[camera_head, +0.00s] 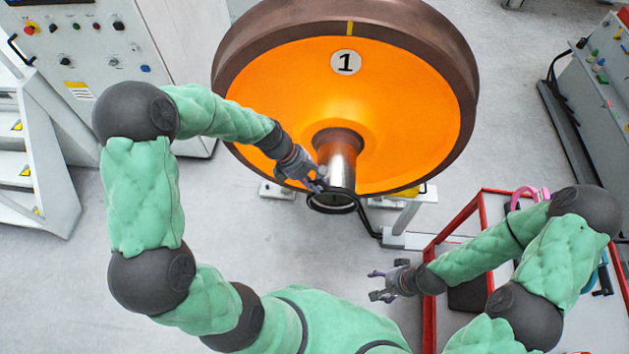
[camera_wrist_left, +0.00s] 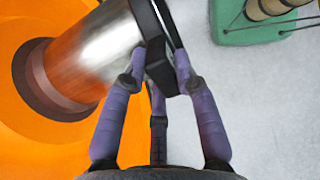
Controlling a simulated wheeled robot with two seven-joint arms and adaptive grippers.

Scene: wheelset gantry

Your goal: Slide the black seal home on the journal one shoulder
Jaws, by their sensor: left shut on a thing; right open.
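The wheel marked 1 (camera_head: 400,120) has an orange face, and its bright steel journal (camera_head: 338,160) points towards me. The journal also shows in the left wrist view (camera_wrist_left: 92,62). The black seal (camera_head: 331,209) is a ring at the journal's near, outer end, away from the wheel hub. In the left wrist view, my left gripper (camera_wrist_left: 161,72) is shut on a black block at the edge of the seal (camera_wrist_left: 146,18). In the head view, my left gripper (camera_head: 318,181) hides part of the seal's left side. My right gripper (camera_head: 384,283) is open and empty, low and right of the journal.
A red-framed cart (camera_head: 460,222) holding some items stands at the right, beneath my right arm. A curved black bar (camera_head: 368,222) runs from beside the seal towards a pale stand (camera_head: 405,218). Control cabinets stand at both sides. The floor left of the journal is clear.

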